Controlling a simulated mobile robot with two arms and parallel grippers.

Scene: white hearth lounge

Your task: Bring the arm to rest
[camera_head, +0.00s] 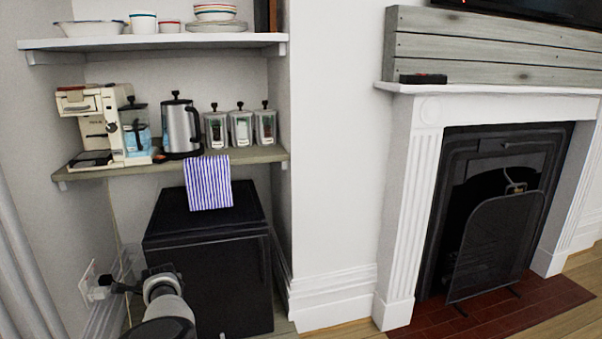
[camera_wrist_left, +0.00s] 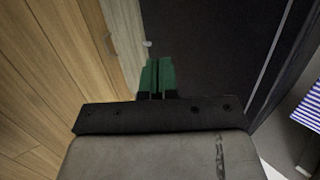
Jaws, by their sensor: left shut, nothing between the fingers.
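My left gripper (camera_wrist_left: 158,77) shows in the wrist view with its two green fingers pressed together and nothing between them. Beyond the fingers are the dark side of the black cabinet and a strip of wooden floor. In the head view my left arm comes in at the bottom left, in front of the black cabinet (camera_head: 205,240). My right gripper is not in view.
A wooden shelf (camera_head: 262,155) above the cabinet holds a coffee machine (camera_head: 105,120), a kettle (camera_head: 181,127) and several jars. A striped towel (camera_head: 208,184) hangs over its edge. A wall socket (camera_head: 92,284) is at the left. A fireplace (camera_head: 500,225) stands at the right.

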